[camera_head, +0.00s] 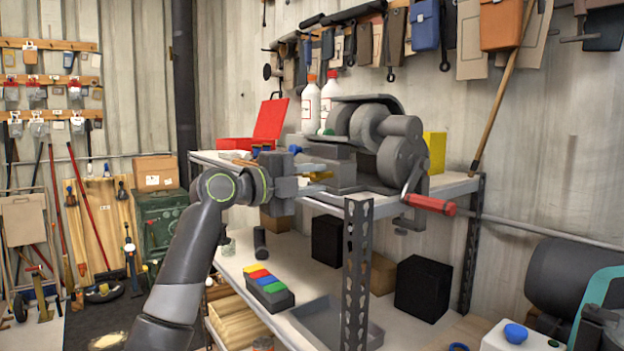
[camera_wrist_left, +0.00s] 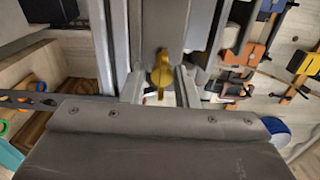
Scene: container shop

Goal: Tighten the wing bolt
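The wing bolt (camera_wrist_left: 160,72) is a small yellow piece in the middle of the left wrist view, set against the grey machine. In the head view, a bit of yellow (camera_head: 320,175) shows at the tip of my left gripper (camera_head: 310,182). The machine (camera_head: 372,135) is grey, with a crank and red handle (camera_head: 430,204), and stands on the upper shelf. In the left wrist view, my left gripper's fingers (camera_wrist_left: 161,90) lie on either side of the wing bolt, with gaps visible; they look open around it. My right gripper is not in view.
The metal shelf (camera_head: 425,190) has a perforated upright (camera_head: 357,270) just right of my left arm. A red case (camera_head: 262,125) and white bottles (camera_head: 310,105) stand behind the gripper.

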